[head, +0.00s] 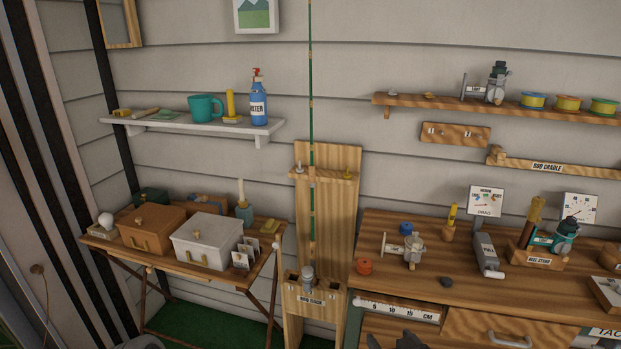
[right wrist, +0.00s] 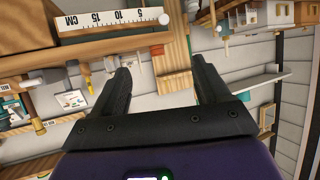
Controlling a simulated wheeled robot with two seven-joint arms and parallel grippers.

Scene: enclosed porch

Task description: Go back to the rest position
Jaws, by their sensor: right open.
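My right gripper (head: 405,341) shows only as dark fingertips at the bottom edge of the head view, in front of the wooden workbench (head: 440,262). In the right wrist view my right gripper (right wrist: 163,78) has its two black fingers wide apart, with nothing between them. That view is turned nearly upside down and shows the wall, shelves and bench edge beyond the fingers. My left gripper is not in view.
A green fishing rod (head: 311,120) stands upright in a wooden rack (head: 345,220). Left of it is a folding table (head: 130,250) with a brown box (head: 152,230) and a white box (head: 206,242). The bench holds reels and tools. A white shelf (head: 180,124) hangs on the wall.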

